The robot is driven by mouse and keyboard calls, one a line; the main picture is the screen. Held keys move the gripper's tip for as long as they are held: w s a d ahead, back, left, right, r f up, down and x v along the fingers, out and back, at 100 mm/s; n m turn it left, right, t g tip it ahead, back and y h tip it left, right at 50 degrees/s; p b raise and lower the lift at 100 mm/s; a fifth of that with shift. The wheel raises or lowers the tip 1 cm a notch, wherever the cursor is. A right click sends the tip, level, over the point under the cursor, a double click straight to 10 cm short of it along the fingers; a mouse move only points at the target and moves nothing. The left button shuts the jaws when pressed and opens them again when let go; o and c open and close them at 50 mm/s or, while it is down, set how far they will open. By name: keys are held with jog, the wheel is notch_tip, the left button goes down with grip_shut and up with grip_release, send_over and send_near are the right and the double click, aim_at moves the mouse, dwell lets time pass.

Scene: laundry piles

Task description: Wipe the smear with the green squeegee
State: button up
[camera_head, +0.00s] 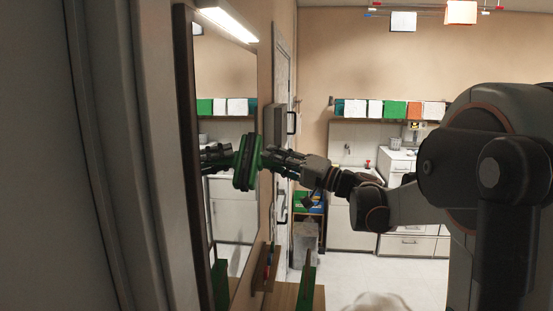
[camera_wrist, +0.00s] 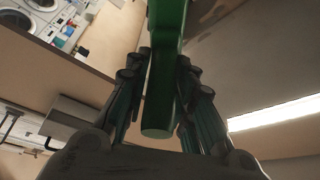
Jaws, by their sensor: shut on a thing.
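The green squeegee (camera_head: 247,162) is in my gripper (camera_head: 283,161), with its dark-edged head upright at the mirror (camera_head: 231,215) on the left wall. The head appears to meet its own reflection, but I cannot tell whether it touches the glass. In the wrist view, the squeegee's green handle (camera_wrist: 167,70) runs between the fingers of my gripper (camera_wrist: 160,98), which are shut on it. A faint grey patch (camera_head: 238,262) low on the mirror may be the smear or a reflection; I cannot tell which.
A door (camera_head: 282,110) stands beyond. White cabinets (camera_head: 352,215) line the back, and the floor between is largely open.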

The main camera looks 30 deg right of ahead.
jog(key=shift+s+a, duration=0.55)
jog(key=shift+s, duration=0.25)
jog(key=shift+s+a, duration=0.5)
jog(key=shift+s, duration=0.35)
jog(key=shift+s+a, duration=0.55)
jog(key=shift+s, duration=0.25)
jog(key=shift+r, duration=0.1)
jog(key=shift+w+d+b, duration=0.65)
jog(key=shift+w+d, duration=2.45)
jog(key=shift+w, duration=1.55)
jog(key=shift+s+a+r, duration=0.1)
jog(key=shift+s+a, duration=0.95)
jog(key=shift+s, duration=0.5)
jog(key=shift+s+a+r, duration=0.1)
jog(key=shift+s+a, duration=0.95)
jog(key=shift+s, duration=0.5)
jog(key=shift+s+a, duration=1.05)
jog(key=shift+s, duration=0.5)
jog(key=shift+d, duration=0.15)
jog(key=shift+s+d, duration=0.55)
jog(key=shift+d, duration=0.25)
jog(key=shift+s+d, duration=0.55)
jog(key=shift+d, duration=0.25)
jog(key=shift+s+d, duration=0.55)
jog(key=shift+d, duration=0.25)
